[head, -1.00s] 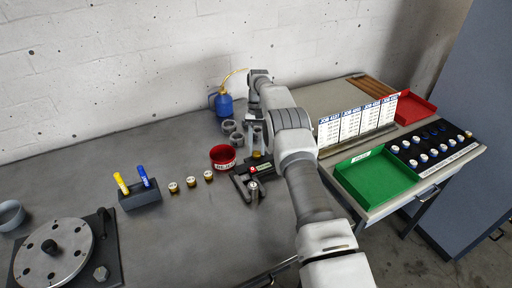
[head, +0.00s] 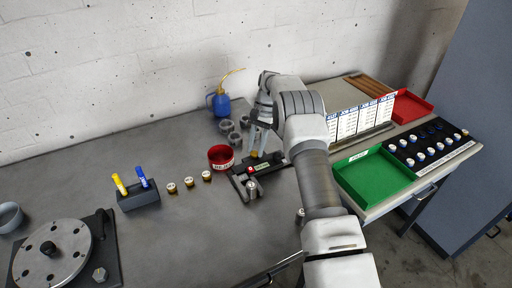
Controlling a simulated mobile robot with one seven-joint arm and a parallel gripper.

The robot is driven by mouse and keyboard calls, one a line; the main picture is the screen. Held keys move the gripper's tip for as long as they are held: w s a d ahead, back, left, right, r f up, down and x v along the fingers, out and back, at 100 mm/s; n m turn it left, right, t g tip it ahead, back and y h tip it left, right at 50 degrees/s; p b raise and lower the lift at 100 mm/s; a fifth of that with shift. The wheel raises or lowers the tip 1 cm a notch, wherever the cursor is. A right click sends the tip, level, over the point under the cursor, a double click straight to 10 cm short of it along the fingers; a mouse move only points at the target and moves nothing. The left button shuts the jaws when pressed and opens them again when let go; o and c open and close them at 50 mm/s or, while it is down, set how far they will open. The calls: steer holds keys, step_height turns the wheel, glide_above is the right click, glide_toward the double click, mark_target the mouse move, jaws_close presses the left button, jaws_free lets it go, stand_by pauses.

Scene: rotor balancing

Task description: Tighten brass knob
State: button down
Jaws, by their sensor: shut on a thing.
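My gripper (head: 259,142) points down at the back of a small black fixture (head: 268,166) near the middle of the bench. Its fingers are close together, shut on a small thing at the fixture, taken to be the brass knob.
A red round container (head: 221,157) stands just left of the fixture, with grey rings (head: 228,127) behind. Several small brass-and-white pieces (head: 189,182), a marker holder (head: 140,199) and a rotor disc (head: 52,252) are further left. A green tray (head: 378,180) is at the right.

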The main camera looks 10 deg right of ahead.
steer(key=c, duration=0.5)
jaws_free()
steer(key=p+v, duration=0.1)
steer(key=v, duration=0.6)
steer(key=shift+r, duration=0.2)
